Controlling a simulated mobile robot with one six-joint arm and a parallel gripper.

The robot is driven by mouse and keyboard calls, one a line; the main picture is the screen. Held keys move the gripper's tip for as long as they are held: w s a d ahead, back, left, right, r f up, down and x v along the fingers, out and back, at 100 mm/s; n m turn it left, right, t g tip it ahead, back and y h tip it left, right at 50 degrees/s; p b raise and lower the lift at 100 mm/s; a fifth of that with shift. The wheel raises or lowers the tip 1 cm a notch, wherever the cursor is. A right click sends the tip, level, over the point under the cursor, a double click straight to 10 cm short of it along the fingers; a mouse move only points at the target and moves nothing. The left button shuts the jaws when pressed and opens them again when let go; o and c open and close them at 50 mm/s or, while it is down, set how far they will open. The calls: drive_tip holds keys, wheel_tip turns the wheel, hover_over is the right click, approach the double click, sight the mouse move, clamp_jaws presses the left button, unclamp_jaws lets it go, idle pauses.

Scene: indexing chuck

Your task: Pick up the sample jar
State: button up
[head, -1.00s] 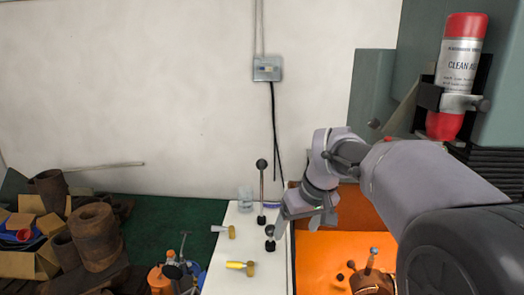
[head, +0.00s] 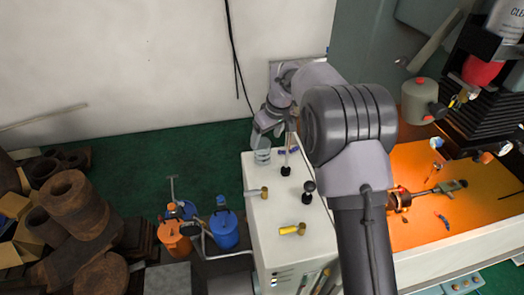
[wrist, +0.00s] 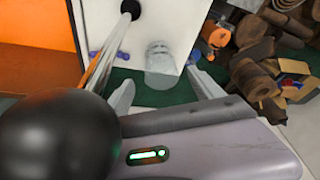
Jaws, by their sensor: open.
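The sample jar (head: 261,155) is a clear, pale jar standing upright at the back left corner of the white cabinet top in the head view. In the wrist view the jar (wrist: 160,60) shows near the middle, with its lower end level with my fingertips. My gripper (head: 268,126) is just above and behind the jar in the head view. In the wrist view my gripper (wrist: 160,82) is open, with one pale finger on each side of the jar. A gap shows on both sides, and I cannot tell how deep the jar sits between the fingers.
A metal rod (wrist: 104,50) with a large black ball (wrist: 58,135) stands close beside my wrist. The orange machine bed (head: 470,205) lies to the right.

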sight(261, 149)
drive_tip(key=x, duration=0.5)
drive_tip(key=p+x, duration=0.1)
drive_tip(key=x, duration=0.2)
drive_tip(key=shift+w+a+f, duration=0.2)
drive_tip(key=shift+w+a, duration=0.05)
drive_tip(key=shift+a, duration=0.1)
drive_tip(key=shift+s+d+r, duration=0.1)
drive_tip(key=c, duration=1.5)
